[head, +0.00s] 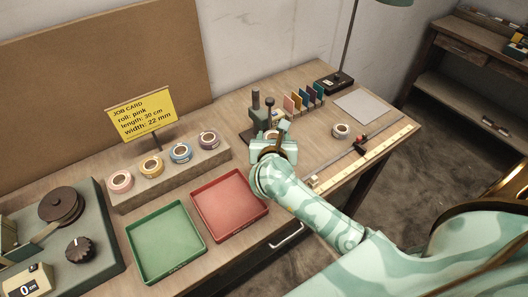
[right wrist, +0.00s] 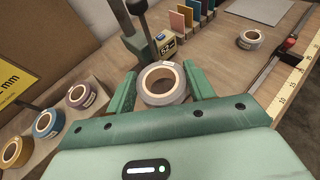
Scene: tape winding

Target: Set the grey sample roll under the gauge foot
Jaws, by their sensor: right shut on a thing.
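The grey sample roll (right wrist: 150,84), a pale ring with a brown core, sits between the fingers of my right gripper (right wrist: 158,84) in the right wrist view. The gripper is shut on it. In the head view my right gripper (head: 272,146) is at the near side of the gauge (head: 256,113), and its body hides most of the roll. The gauge's dark post and green block (right wrist: 137,44) stand just beyond the roll in the right wrist view. I cannot tell whether the roll is under the foot. My left gripper is not in view.
Pink, yellow, blue and purple rolls sit on a stepped block (head: 172,178) at left. A red tray (head: 230,205) and a green tray (head: 167,243) lie in front. Another pale roll (head: 341,131) stands right of the gauge, near a ruler (head: 365,157). Coloured cards (head: 305,98) stand behind.

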